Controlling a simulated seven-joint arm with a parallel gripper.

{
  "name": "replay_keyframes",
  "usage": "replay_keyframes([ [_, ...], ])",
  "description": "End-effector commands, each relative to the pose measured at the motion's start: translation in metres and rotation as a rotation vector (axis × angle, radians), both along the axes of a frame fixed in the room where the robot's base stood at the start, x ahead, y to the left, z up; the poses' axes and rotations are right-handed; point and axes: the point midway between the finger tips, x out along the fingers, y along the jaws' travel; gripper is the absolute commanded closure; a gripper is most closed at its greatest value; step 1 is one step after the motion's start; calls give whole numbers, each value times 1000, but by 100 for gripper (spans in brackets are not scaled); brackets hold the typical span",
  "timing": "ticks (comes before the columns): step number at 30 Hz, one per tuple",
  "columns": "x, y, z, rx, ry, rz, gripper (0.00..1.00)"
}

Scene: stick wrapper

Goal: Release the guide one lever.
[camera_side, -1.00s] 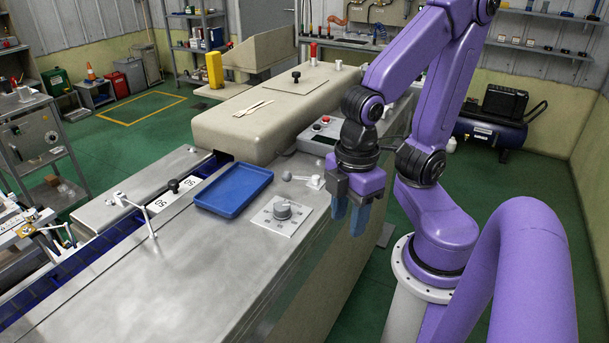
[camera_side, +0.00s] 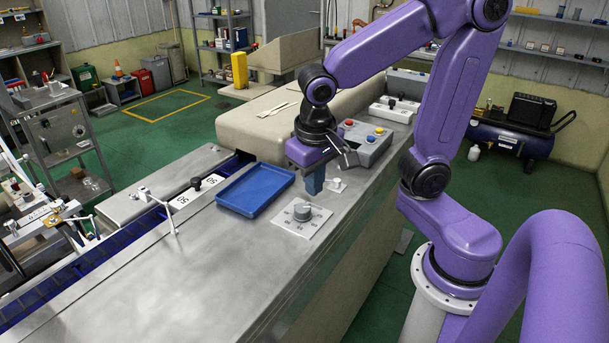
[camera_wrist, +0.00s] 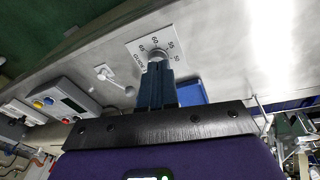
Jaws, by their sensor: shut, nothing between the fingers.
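My gripper (camera_side: 314,188) is shut and empty, pointing down above the metal worktop, behind the dial in the side view. In the wrist view its blue fingers (camera_wrist: 158,75) are together and overlap the edge of the dial plate. A small lever on a white base (camera_side: 337,185) stands just right of the fingers; it also shows in the wrist view (camera_wrist: 104,73), with a ball end near the fingers. A white-handled lever (camera_side: 168,212) stands at the slide channel, left of the blue tray. No readable label tells me which is the guide one lever.
The dial (camera_side: 302,211) sits on a white plate marked with numbers. A blue tray (camera_side: 228,207) lies left of it. A control box with coloured buttons (camera_side: 366,143) stands behind the gripper. The front worktop (camera_side: 130,290) is clear.

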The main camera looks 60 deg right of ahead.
Motion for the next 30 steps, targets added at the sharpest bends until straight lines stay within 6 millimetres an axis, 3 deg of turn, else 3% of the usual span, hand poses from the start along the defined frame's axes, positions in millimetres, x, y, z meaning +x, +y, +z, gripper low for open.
replay_keyframes([
  [6, 32, -11, 9, -20, -75, -406, 100],
  [15, 61, -28, 21, -45, -182, -875, 100],
  [21, 68, -34, 24, -50, -219, -1015, 100],
  [30, 69, -35, 24, -52, -225, -1036, 100],
])
